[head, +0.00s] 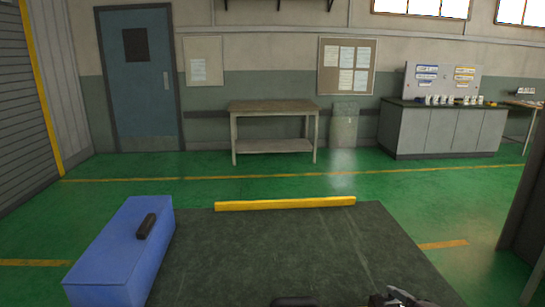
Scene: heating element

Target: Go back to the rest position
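Part of a dark metal gripper (400,298), which looks like my right one, shows at the bottom edge, right of centre. Most of it is cut off by the frame, so its fingers cannot be made out. It is over the near part of a dark grey-green surface (285,250). My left gripper is not in view. A black rounded object (293,301) shows only its top at the bottom edge, left of the gripper and apart from it; what it is cannot be told.
A blue box (112,250) with a dark handle (147,226) stands at the left. A yellow bar (285,203) runs along the surface's far edge. A dark upright panel (525,215) is at the right. Green floor (400,190) lies open towards a wooden table (273,108) and grey cabinets (445,132).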

